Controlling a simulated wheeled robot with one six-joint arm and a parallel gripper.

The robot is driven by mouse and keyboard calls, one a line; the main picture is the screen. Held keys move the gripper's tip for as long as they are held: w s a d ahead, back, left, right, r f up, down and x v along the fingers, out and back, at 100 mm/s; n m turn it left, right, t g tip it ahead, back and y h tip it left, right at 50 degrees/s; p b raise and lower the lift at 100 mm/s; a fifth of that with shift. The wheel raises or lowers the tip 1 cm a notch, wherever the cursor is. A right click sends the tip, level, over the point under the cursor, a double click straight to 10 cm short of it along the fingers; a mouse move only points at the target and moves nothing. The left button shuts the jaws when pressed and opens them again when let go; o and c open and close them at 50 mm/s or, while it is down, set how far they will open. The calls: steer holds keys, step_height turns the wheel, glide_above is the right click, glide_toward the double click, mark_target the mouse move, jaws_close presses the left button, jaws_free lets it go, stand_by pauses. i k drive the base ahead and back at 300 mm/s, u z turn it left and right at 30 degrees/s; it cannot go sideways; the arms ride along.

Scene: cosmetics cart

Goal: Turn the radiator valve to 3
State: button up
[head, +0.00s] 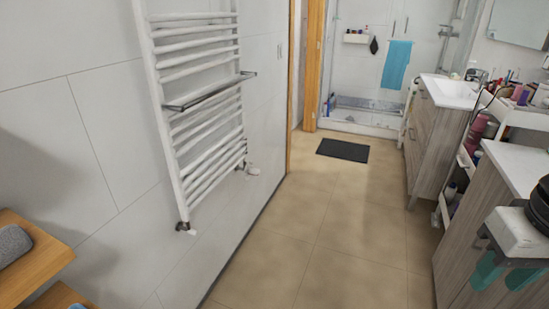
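A white ladder towel radiator (200,105) hangs on the left wall. A small valve fitting (183,227) with dark and white parts sits at its near lower corner. Another small fitting (241,166) sits at its far lower corner, with a white knob-like piece (253,170) beside it. Both are too small to read any number or setting, and I cannot tell which is the numbered valve. My gripper (503,276) shows at the lower right, with two teal fingers apart and nothing seen between them. It is far from the radiator, across the floor.
A wooden shelf (32,262) with a grey rolled towel (8,245) juts out at lower left. Grey wood cabinets (425,145) and a cosmetics cart (525,118) line the right. The tiled floor between is clear up to a dark mat (343,150).

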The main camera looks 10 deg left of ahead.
mark_target(254, 172)
steer(key=u, duration=0.4)
steer(key=i, duration=1.7)
steer(key=u, duration=0.75)
steer(key=i, duration=0.7)
steer(key=u, duration=0.05)
